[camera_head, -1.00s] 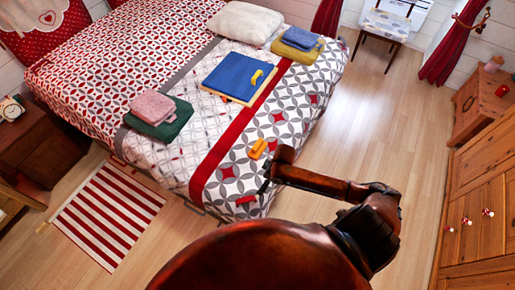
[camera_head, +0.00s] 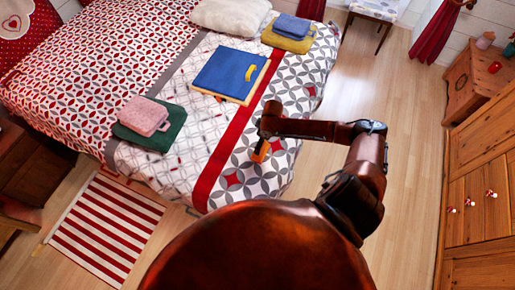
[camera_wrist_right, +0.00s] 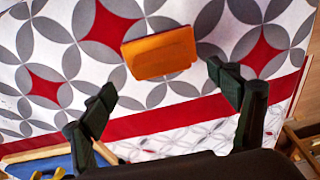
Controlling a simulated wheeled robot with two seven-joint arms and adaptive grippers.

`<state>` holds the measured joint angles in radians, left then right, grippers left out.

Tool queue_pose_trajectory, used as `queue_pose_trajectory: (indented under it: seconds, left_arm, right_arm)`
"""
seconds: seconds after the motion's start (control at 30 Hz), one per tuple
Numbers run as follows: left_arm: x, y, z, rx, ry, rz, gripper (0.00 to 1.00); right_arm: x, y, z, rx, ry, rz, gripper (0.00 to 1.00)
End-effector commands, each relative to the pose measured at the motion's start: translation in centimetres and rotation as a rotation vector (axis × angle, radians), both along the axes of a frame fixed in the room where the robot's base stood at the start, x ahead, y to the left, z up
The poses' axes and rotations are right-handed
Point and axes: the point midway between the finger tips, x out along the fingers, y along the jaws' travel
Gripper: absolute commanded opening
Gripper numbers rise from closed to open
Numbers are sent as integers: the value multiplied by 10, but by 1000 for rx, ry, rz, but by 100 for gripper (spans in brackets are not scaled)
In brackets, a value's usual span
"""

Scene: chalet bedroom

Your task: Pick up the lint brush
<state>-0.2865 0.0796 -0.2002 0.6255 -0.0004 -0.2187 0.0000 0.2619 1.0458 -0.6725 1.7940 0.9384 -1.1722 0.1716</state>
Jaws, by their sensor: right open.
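The lint brush, seen as an orange block (camera_head: 261,151), lies on the patterned bedspread near the bed's edge, partly hidden by my right gripper in the head view. It also shows whole in the right wrist view (camera_wrist_right: 160,53), lying flat on the grey, white and red pattern. My right gripper (camera_wrist_right: 166,94) is open and empty, its two dark fingers spread to either side below the brush in that picture. The brush is ahead of the fingertips and no contact shows. In the head view the right gripper (camera_head: 264,135) is over the brush. My left gripper is not in view.
On the bed (camera_head: 215,133) lie a blue folded cloth on a board with a yellow item (camera_head: 446,72), pink and green folded cloths (camera_head: 145,117), blue and yellow cloths (camera_head: 290,32) and a pillow (camera_head: 229,14). A wooden cabinet (camera_head: 480,190) stands right. Floor between is clear.

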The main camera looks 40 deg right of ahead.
Motion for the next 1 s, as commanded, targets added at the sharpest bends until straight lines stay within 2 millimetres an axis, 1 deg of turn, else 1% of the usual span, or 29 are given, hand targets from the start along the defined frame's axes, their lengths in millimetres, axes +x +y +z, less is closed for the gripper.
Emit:
queue_pose_trajectory:
  seconds: [0.03, 0.1, 0.2, 0.27, 0.37, 0.43, 0.6, 0.7, 0.73, 0.87, 1.0]
  left_arm:
    - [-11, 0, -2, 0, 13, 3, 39]
    - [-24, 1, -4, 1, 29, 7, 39]
    - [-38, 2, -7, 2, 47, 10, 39]
    - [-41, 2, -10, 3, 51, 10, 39]
    - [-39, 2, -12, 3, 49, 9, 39]
    - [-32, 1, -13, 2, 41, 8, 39]
    - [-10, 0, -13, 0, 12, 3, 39]
    - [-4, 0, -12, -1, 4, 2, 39]
    - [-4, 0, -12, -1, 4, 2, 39]
    - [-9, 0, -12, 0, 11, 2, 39]
    - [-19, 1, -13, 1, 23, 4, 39]
  right_arm:
    - [-1, 0, -7, -1, 3, -2, 82]
    - [-1, 0, -14, 0, 2, -4, 82]
    - [2, 3, -26, 1, 2, -4, 82]
    - [3, 4, -36, 0, 2, -5, 82]
    - [5, 5, -50, 0, 2, -3, 82]
    - [7, 6, -56, 0, 1, -2, 82]
    - [8, 7, -59, -1, 0, 0, 82]
    - [9, 7, -59, -1, -1, 2, 82]
    - [9, 7, -59, -1, -1, 2, 82]
    - [9, 7, -59, -1, 0, 1, 73]
    - [9, 7, -59, -1, 0, 1, 63]
